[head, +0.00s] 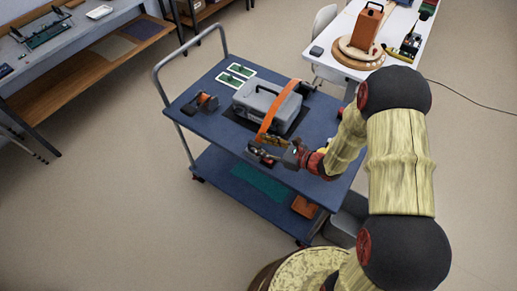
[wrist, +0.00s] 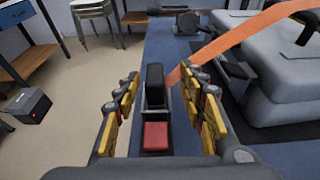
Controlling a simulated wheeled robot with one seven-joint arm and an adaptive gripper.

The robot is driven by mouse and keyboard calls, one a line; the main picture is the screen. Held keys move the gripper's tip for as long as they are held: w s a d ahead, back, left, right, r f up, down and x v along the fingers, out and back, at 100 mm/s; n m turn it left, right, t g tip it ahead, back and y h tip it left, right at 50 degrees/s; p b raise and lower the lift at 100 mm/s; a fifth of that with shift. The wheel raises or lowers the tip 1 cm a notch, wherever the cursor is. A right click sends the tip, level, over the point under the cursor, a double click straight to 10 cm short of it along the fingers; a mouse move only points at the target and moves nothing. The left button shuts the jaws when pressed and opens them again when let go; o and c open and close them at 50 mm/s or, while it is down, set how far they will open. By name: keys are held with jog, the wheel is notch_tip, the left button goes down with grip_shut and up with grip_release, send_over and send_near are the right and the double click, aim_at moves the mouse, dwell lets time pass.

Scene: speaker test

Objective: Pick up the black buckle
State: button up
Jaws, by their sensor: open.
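The black buckle (wrist: 155,88) shows in the wrist view with a red block (wrist: 155,136) at its near end. It lies between the two fingers of my gripper (wrist: 162,100), with a gap on each side. My gripper is open and holds nothing. In the head view, my gripper (head: 272,148) is low over the near right part of the blue cart (head: 185,116), and the buckle is hard to make out there. An orange strap (wrist: 245,35) runs from beside the buckle up and right over a grey case (wrist: 280,85).
The grey case (head: 262,103) stands on the cart just behind my gripper. An orange spool (head: 207,101) and green boards (head: 230,79) lie farther off. The cart's rail (head: 163,92) rises at left. A white table (head: 400,22) stands at the back right.

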aim_at(248, 143)
jog(key=b+x, duration=0.1)
jog(key=x, duration=0.2)
jog(key=shift+f, duration=0.2)
jog(key=a+b, duration=0.1)
jog(key=w+a+f, duration=0.1)
jog(key=a, duration=0.1)
jog(key=shift+w+b, duration=0.15)
jog(key=shift+b, duration=0.25)
jog(key=shift+w+a+f, duration=0.15)
jog(key=shift+w+a, duration=0.25)
jog(key=shift+a, duration=0.1)
jog(key=shift+c, duration=1.3)
jog(key=c, duration=0.8)
grip_shut()
